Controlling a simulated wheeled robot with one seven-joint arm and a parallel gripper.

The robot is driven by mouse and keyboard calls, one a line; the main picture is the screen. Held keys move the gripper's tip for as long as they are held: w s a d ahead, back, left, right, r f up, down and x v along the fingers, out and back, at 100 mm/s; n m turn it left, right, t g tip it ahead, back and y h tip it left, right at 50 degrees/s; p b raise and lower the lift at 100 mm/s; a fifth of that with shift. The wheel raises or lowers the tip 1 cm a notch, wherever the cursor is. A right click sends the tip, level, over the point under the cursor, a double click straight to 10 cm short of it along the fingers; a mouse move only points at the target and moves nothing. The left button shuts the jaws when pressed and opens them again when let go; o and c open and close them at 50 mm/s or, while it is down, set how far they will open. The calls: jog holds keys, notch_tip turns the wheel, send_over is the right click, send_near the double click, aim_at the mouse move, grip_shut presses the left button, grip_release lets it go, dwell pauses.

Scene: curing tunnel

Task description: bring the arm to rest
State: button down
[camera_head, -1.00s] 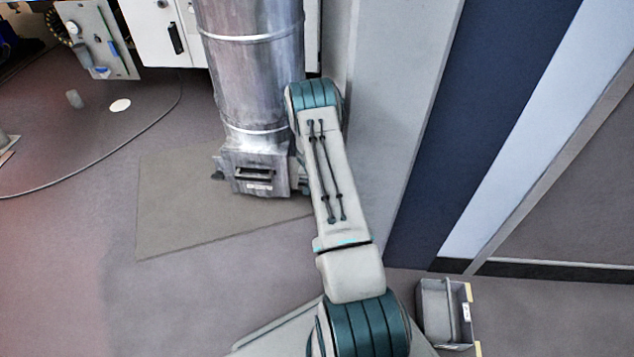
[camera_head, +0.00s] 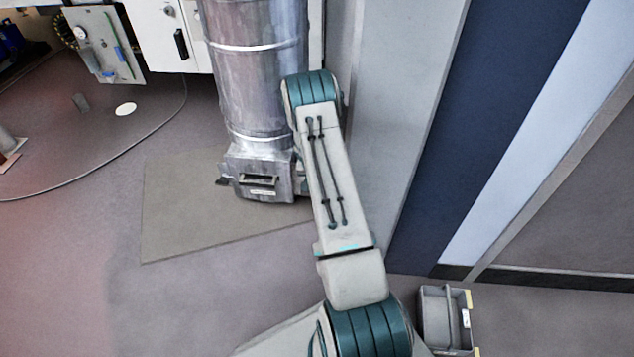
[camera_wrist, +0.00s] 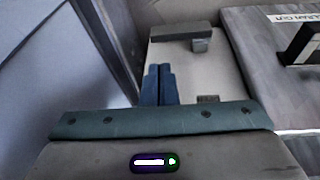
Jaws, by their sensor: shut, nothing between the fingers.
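My arm (camera_head: 335,190) stretches up the middle of the head view, from a teal joint at the bottom to a teal joint beside the metal duct. My gripper is hidden in the head view. In the wrist view, my gripper (camera_wrist: 158,85) shows as two blue fingers close together, shut and empty. A pale surface with a dark bar lies beyond the fingertips. I cannot tell how far away it is.
The metal duct (camera_head: 262,80) stands close left of my arm, its base box on a flat mat (camera_head: 180,215). A grey wall panel (camera_head: 395,90) is close on the right. A grey bin (camera_head: 433,318) sits at lower right. Open floor and a cable (camera_head: 110,160) lie left.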

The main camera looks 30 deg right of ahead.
jog(key=s+d+r+p, duration=0.1)
jog(key=s+r+p, duration=0.1)
jog(key=s+r, duration=0.2)
notch_tip(320, 180, up, 4)
jog(key=shift+f, duration=0.15)
jog(key=s+a+r+n+p, duration=0.15)
jog(key=a+r+p, duration=0.3)
jog(key=r, duration=0.85)
jog(key=s+a+r+p, duration=0.35)
jog(key=r+p, duration=0.25)
jog(key=r, duration=0.8)
jog(key=s+a+r+n+p, duration=0.15)
jog(key=a+r+p, duration=0.35)
jog(key=r, duration=0.8)
jog(key=s+a+r+n+y+p, duration=0.1)
jog(key=s+a+r+p, duration=0.3)
jog(key=s+r, duration=0.3)
jog(key=s+a+r+n+y+p, duration=0.1)
jog(key=s+a+r+n+p, duration=0.1)
jog(key=s+r+p, duration=0.5)
jog(key=s+a+r+n+y+p, duration=0.1)
jog(key=s+a+r+p, duration=0.4)
jog(key=r, duration=0.8)
jog(key=shift+s+a+n+t+p, duration=0.35)
jog(key=shift+s+p, duration=0.15)
jog(key=shift+s, duration=0.55)
